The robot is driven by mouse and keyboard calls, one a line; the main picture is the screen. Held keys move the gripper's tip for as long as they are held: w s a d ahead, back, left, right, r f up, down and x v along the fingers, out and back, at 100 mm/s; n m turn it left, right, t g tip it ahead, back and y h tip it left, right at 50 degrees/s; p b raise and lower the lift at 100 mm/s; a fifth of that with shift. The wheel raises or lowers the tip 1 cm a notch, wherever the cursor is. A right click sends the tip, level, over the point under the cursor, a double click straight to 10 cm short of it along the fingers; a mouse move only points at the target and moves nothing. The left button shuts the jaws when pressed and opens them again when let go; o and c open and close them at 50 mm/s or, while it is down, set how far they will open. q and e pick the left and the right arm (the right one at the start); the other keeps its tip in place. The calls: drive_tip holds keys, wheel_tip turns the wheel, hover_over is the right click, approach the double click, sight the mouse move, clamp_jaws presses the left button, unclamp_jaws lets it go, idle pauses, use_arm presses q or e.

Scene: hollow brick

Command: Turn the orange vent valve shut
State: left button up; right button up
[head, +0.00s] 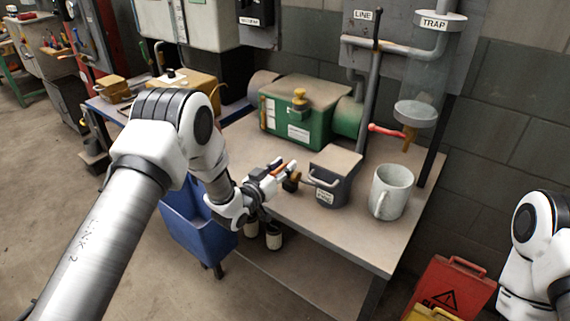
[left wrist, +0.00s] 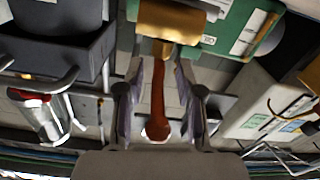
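The orange vent valve shows in the left wrist view as an orange-brown lever (left wrist: 158,100) with a rounded end, joined to a brass-coloured body (left wrist: 172,22). My left gripper (left wrist: 159,75) has one finger on each side of the lever, with a visible gap to each; it is open around it. The fingers partly hide the valve there. My right gripper is out of view; only part of that arm shows.
On the table (head: 350,238) are a dark grey box (head: 335,180) with a handle, a pale mug (head: 391,192) and a green unit (head: 300,115). A red-handled lever (head: 387,131) is below the clear trap cylinder (head: 428,75). A blue bin (head: 190,222) stands at the front left.

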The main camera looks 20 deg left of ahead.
use_arm(q)
drive_tip(key=shift+w+d+r, duration=0.1)
drive_tip(key=shift+w+r, duration=0.05)
clamp_jaws()
drive_tip(key=shift+w+m+h+b, duration=0.1)
drive_tip(key=shift+m+h+b, duration=0.2)
drive_tip(key=shift+h, duration=0.2)
drive_tip(key=shift+w+a+m+g+h+b, duration=0.3)
drive_tip(key=shift+m+g+h+b, duration=0.65)
drive_tip(key=shift+m+g+h, duration=0.5)
drive_tip(key=shift+w+a+m+g+h+b, duration=0.25)
drive_tip(key=shift+m+g+h+b, duration=0.65)
drive_tip(key=shift+m+g+h, duration=0.55)
drive_tip(key=shift+w+a+m+g+h+b, duration=0.2)
drive_tip(key=shift+a+m+g+h+b, duration=0.15)
drive_tip(key=shift+m+g+h+b, duration=1)
drive_tip(key=shift+g+h+p, duration=0.35)
drive_tip(key=shift+h+p, duration=0.05)
drive_tip(key=shift+h, duration=0.05)
